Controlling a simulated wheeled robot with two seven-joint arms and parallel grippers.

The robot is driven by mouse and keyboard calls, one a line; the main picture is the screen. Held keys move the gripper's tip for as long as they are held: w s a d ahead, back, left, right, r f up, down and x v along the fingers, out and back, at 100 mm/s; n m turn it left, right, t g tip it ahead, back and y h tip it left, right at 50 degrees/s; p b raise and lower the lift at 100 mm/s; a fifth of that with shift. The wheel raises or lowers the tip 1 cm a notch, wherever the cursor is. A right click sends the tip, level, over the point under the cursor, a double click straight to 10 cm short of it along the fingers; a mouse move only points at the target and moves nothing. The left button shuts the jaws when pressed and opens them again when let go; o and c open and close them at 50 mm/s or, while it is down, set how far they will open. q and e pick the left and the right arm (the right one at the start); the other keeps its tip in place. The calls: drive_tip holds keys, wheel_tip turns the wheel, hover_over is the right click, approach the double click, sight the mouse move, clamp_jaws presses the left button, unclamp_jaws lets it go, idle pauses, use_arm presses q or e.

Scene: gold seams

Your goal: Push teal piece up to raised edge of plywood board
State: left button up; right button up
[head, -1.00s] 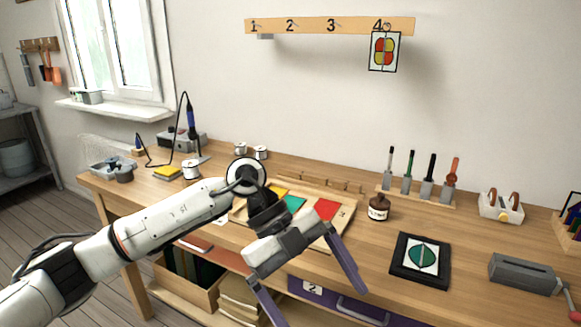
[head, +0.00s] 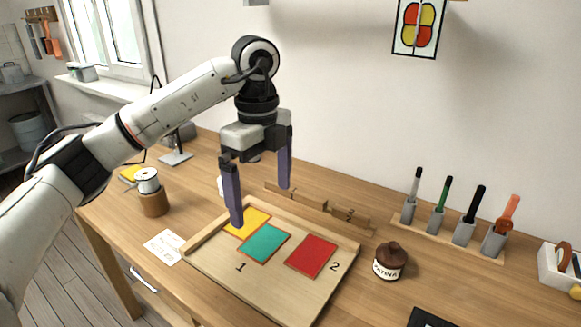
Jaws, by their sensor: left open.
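The plywood board (head: 286,283) lies on the bench with raised wooden edges along its left and back sides. The teal piece (head: 264,243) lies flat on the board near the number 1, between a yellow piece (head: 248,222) and a red piece (head: 311,256). The yellow piece is close to the board's back left corner and partly hidden by a finger. My left gripper (head: 262,206) is open and empty, fingers pointing down, above the back left part of the board. My right gripper is out of view.
A brown bottle (head: 389,262) stands right of the board. A tool rack (head: 449,238) is behind it. A solder spool on a wooden stand (head: 152,193) and a white card (head: 164,248) are at the left. Low wooden strips (head: 320,207) stand behind the board.

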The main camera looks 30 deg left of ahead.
sight(266, 242)
use_arm(q)
wheel_tip(266, 242, down, 9)
drive_tip(key=shift+r, duration=0.1)
drive_tip(key=shift+f, duration=0.6)
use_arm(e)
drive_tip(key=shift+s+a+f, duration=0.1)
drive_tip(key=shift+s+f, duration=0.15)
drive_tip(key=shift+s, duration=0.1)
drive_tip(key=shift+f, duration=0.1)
use_arm(q)
drive_tip(key=shift+c, duration=0.6)
drive_tip(key=c, duration=1)
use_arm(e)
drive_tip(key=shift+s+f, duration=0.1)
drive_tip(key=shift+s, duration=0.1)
